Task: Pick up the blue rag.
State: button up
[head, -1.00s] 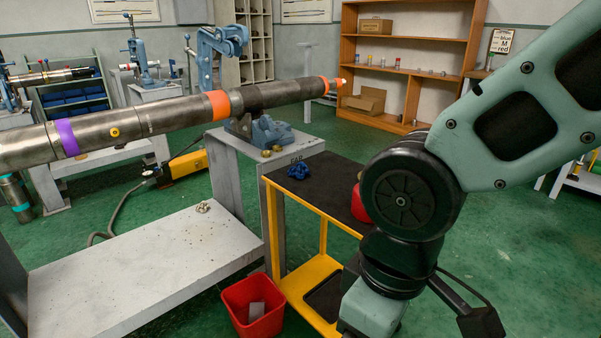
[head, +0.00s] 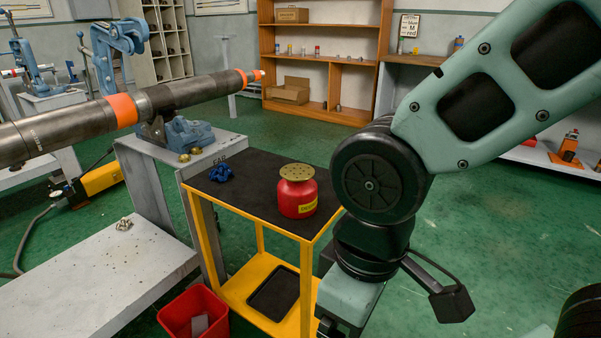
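The blue rag (head: 221,173) is a small crumpled bundle. It lies on the black top of the yellow cart (head: 245,198), near the cart's far left corner. My arm stands in the right half of the head view, to the right of the cart and apart from the rag. Only part of my gripper (head: 328,327) shows at the bottom edge, below the pale green wrist link. Its fingers are cut off or hidden, so I cannot tell whether it is open or shut.
A red can with a perforated brass-coloured lid (head: 297,190) stands on the cart right of the rag. A long pipe (head: 100,112) in a blue vise (head: 182,134) is behind left. A red bin (head: 193,314) stands on the floor beside the cart. Green floor is open behind the cart.

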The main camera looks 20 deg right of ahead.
aim_at(223, 171)
jog(key=i+j+z, duration=0.1)
jog(key=i+j, duration=0.15)
jog(key=i+j+z, duration=0.1)
jog(key=j, duration=0.3)
jog(key=i+j+z, duration=0.1)
jog(key=i+j, duration=0.4)
jog(key=j, duration=0.2)
jog(key=i+j+z, duration=0.15)
jog(key=j, duration=0.25)
jog(key=i+j+z, duration=0.1)
jog(key=j, duration=0.25)
jog(key=i, duration=0.1)
